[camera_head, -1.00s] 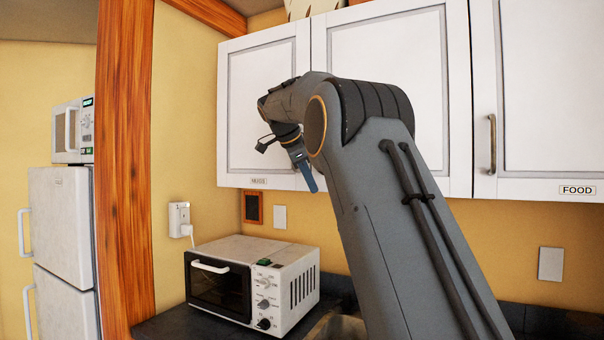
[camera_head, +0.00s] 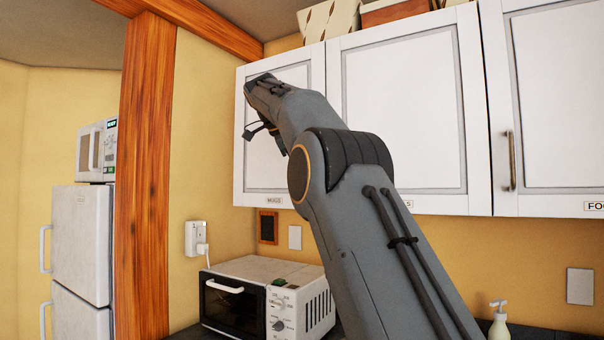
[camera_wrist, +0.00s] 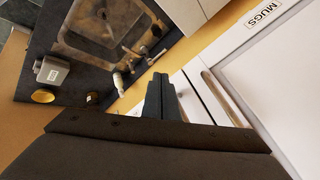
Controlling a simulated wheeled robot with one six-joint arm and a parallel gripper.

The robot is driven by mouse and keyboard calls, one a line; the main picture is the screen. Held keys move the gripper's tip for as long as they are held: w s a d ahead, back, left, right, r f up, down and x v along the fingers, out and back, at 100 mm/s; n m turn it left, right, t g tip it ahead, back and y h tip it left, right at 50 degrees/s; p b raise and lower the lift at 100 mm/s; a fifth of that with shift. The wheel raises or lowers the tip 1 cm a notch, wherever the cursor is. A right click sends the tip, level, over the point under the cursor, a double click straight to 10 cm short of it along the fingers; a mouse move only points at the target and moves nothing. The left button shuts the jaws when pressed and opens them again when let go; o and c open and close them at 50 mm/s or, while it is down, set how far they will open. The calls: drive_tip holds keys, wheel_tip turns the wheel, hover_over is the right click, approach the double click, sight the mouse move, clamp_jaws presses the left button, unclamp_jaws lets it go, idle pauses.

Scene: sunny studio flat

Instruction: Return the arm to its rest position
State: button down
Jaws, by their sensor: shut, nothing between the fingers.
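My grey arm rises from the bottom of the head view and bends to the upper left, in front of the white wall cabinets (camera_head: 405,110). Its wrist end is raised before the leftmost cabinet door. My gripper (camera_wrist: 162,85) shows in the wrist view as two dark fingers closed together with nothing between them. In the head view the fingers are hidden behind the wrist. The fingers appear apart from the cabinet fronts, though the exact gap is hard to tell.
A toaster oven (camera_head: 258,277) stands on the counter below the arm. A wooden post (camera_head: 145,180) and a fridge (camera_head: 82,245) are at left. A soap bottle (camera_head: 499,325) is at lower right.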

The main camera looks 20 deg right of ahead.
drive_tip(key=shift+a+r, duration=0.25)
